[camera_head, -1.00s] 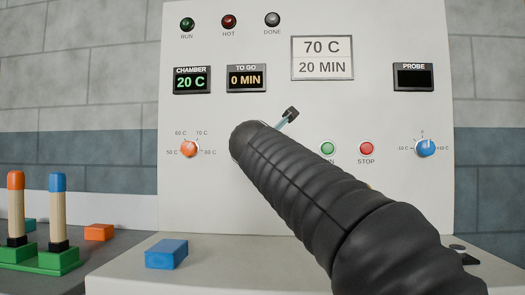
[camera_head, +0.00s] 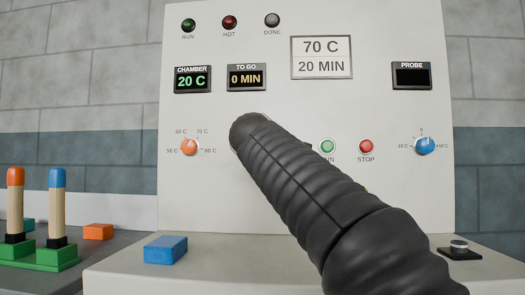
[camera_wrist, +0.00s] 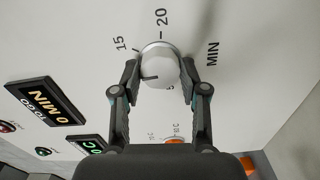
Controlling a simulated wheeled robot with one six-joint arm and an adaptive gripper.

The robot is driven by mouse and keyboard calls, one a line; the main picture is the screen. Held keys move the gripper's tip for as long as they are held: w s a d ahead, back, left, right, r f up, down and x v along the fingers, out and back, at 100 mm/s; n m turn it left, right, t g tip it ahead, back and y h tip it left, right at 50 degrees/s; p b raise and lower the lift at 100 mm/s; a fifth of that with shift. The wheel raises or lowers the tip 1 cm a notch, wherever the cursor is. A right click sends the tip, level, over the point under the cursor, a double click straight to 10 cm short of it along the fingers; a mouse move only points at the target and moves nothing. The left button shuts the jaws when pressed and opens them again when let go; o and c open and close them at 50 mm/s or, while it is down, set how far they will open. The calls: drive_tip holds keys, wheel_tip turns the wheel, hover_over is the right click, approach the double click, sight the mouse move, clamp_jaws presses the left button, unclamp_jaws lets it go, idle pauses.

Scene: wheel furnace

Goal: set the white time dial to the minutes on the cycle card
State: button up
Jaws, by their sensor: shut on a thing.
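The white time dial (camera_wrist: 160,68) sits between the two fingers of my gripper (camera_wrist: 160,80) in the wrist view. My gripper is shut on it. A short dark pointer line shows on the dial's lower-left part; I cannot tell its exact reading. The marks 15 and 20 and the word MIN are on the panel beyond the dial; another number is mostly hidden. In the head view my arm hides the dial. The cycle card (camera_head: 321,57) reads 70 C and 20 MIN.
The TO GO display (camera_head: 246,77) reads 0 MIN and the chamber display (camera_head: 192,79) 20 C. An orange dial (camera_head: 189,147), a blue dial (camera_head: 424,146), a green button (camera_head: 327,146) and a red STOP button (camera_head: 366,146) are on the panel. A blue block (camera_head: 166,249) lies on the ledge.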

drive_tip(key=shift+f+m+b, duration=0.1)
drive_tip(key=shift+m+b, duration=2.35)
drive_tip(key=shift+m, duration=8.05)
drive_tip(key=o, duration=1.1)
